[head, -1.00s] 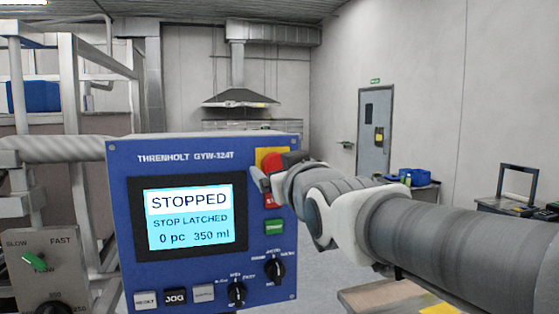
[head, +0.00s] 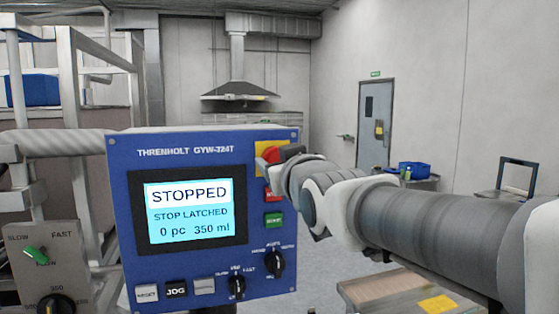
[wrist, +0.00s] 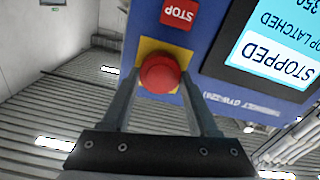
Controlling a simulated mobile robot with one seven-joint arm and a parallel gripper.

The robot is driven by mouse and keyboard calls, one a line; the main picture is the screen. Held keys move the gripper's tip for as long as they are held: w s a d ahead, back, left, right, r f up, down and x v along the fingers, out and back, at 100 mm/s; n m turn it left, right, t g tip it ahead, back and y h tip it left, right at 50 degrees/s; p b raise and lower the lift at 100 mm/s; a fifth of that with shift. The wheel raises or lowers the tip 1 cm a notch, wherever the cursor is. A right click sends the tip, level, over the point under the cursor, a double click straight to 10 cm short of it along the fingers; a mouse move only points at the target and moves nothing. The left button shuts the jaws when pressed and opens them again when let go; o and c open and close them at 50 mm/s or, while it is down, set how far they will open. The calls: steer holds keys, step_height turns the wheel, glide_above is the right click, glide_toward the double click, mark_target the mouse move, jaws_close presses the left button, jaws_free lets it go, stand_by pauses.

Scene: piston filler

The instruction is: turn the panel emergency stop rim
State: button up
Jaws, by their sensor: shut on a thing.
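The panel emergency stop is a red round head (wrist: 159,73) on a yellow square plate (wrist: 152,52) in the wrist view. In the head view the red head (head: 270,154) shows only partly beside my gripper, on the yellow plate (head: 263,146) at the panel's upper right corner. My gripper (wrist: 158,82) has one finger on each side of the red head and is shut on its rim. In the head view my gripper (head: 284,161) comes in from the right and hides part of the stop. The screen (head: 189,211) reads STOPPED, STOP LATCHED, 0 pc 350 ml.
The blue panel (head: 150,165) carries a red STOP button (wrist: 179,13), a green button (head: 274,220) and two black knobs close below my gripper. A grey box with a green pointer (head: 36,255) stands left. A wooden surface (head: 395,292) lies below my arm.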

steer(key=shift+f+b, duration=0.1)
steer(key=shift+b, duration=0.35)
steer(key=shift+d+m+b, duration=0.15)
steer(key=shift+m+b, duration=3.75)
steer(key=shift+b, duration=0.3)
steer(key=o, duration=1.4)
